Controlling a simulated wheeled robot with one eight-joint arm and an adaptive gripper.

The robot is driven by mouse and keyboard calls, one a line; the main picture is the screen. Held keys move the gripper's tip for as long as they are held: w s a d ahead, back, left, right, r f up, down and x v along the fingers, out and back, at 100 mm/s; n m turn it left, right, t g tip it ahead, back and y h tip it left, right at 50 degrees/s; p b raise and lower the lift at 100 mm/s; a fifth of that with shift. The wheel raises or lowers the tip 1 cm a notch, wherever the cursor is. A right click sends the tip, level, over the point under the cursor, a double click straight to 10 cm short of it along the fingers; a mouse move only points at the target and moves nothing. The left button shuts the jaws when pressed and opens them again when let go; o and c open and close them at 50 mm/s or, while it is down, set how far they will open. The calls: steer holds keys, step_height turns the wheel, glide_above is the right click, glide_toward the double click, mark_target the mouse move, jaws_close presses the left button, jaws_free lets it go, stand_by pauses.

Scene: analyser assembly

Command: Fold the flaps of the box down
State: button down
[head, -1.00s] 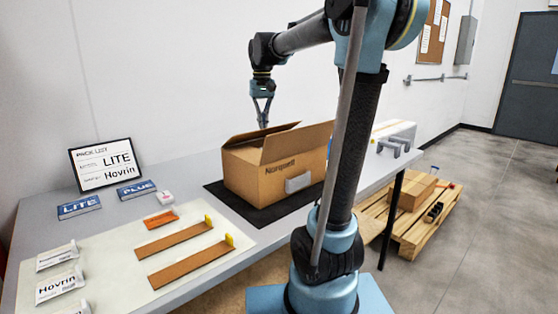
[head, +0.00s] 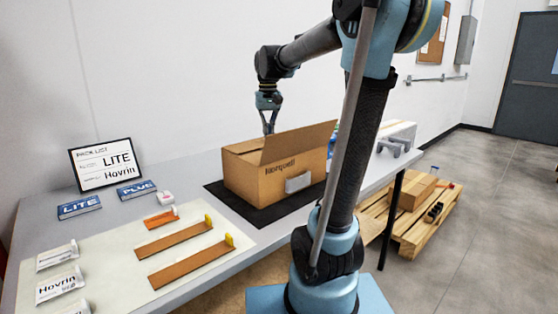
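The cardboard box (head: 262,183), printed "Norquell", stands on a black mat (head: 226,197) on the grey table. Its long front flap (head: 300,141) stands up and leans outward toward the right. The flap at the left end (head: 243,146) looks low, about level with the rim. The far side of the box and any flap there are mostly hidden behind the front flap. My gripper (head: 269,130) points down at the back of the box, its tips near the far edge. The fingers look close together; whether they touch the box I cannot tell.
Grey brackets (head: 394,147) stand to the right. A pallet (head: 405,222) with a carton sits on the floor.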

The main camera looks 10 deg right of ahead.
stand_by(0.8)
step_height(320, 180, up, 7)
steer(key=shift+r, duration=0.2)
stand_by(0.5)
